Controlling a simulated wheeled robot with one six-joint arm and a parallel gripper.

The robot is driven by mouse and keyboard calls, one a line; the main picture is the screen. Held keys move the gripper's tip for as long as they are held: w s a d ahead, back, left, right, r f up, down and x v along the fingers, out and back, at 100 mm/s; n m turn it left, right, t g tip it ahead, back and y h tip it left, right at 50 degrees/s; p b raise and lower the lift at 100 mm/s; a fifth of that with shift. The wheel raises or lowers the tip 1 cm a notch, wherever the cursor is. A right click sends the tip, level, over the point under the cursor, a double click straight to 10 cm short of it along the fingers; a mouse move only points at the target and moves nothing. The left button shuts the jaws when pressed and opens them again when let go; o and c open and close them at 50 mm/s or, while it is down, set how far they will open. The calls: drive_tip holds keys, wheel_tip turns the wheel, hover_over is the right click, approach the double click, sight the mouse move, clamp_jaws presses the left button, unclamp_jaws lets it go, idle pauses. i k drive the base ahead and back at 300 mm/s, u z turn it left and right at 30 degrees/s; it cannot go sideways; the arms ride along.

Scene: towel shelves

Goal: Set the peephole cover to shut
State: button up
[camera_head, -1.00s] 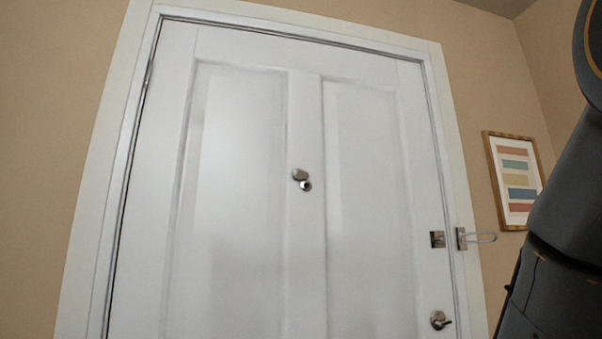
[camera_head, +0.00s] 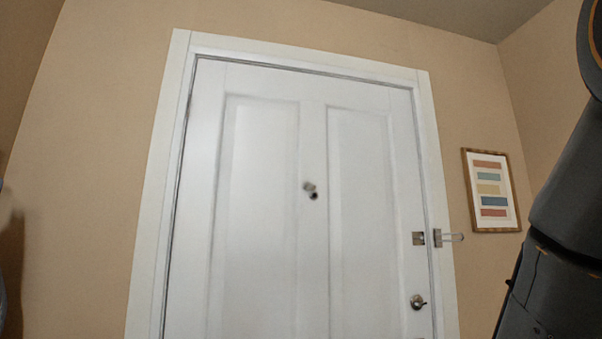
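The peephole is on the middle stile of a closed white door (camera_head: 312,240). Its small metal cover (camera_head: 309,186) sits up and to the left of the dark peephole hole (camera_head: 314,196), which shows uncovered. Both are small and a little blurred at this distance. My gripper is not in view; only dark links of my own arm show at the right edge.
A door knob (camera_head: 417,301) is low on the door's right side, with a swing-bar latch (camera_head: 438,238) above it on the frame. Something blue shows at the left edge.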

sight(307, 186)
drive_tip(key=u, duration=0.05)
drive_tip(key=k, duration=0.45)
drive_tip(key=z, duration=0.9)
drive_tip(key=i, duration=1.25)
drive_tip(key=u, duration=0.35)
